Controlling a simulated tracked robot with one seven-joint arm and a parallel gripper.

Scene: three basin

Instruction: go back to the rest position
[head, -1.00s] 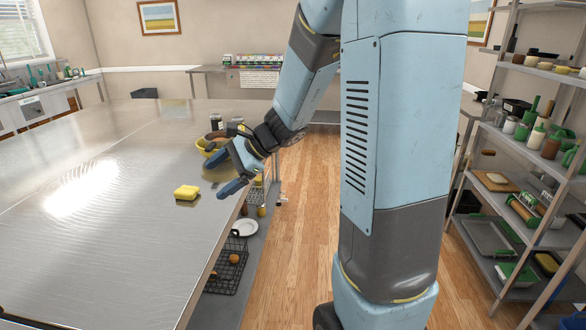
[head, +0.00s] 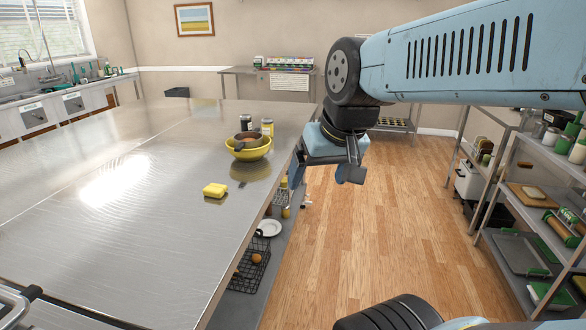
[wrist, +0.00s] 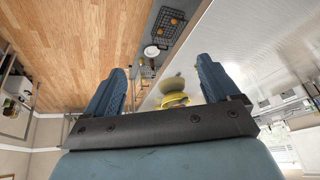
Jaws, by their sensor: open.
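My gripper (head: 325,174) is open and empty in the head view. It hangs just off the right edge of the steel table (head: 110,215), over the wood floor. In the wrist view my gripper (wrist: 165,85) shows its two blue fingers wide apart with nothing between them close up. My arm reaches in from the right of the head view, with its upper link nearly level.
On the table stand a yellow bowl (head: 250,152) with a brown pot in it, jars behind it (head: 267,127) and a yellow sponge (head: 215,190). Shelves (head: 520,250) line the right. The wood floor (head: 390,240) between is clear.

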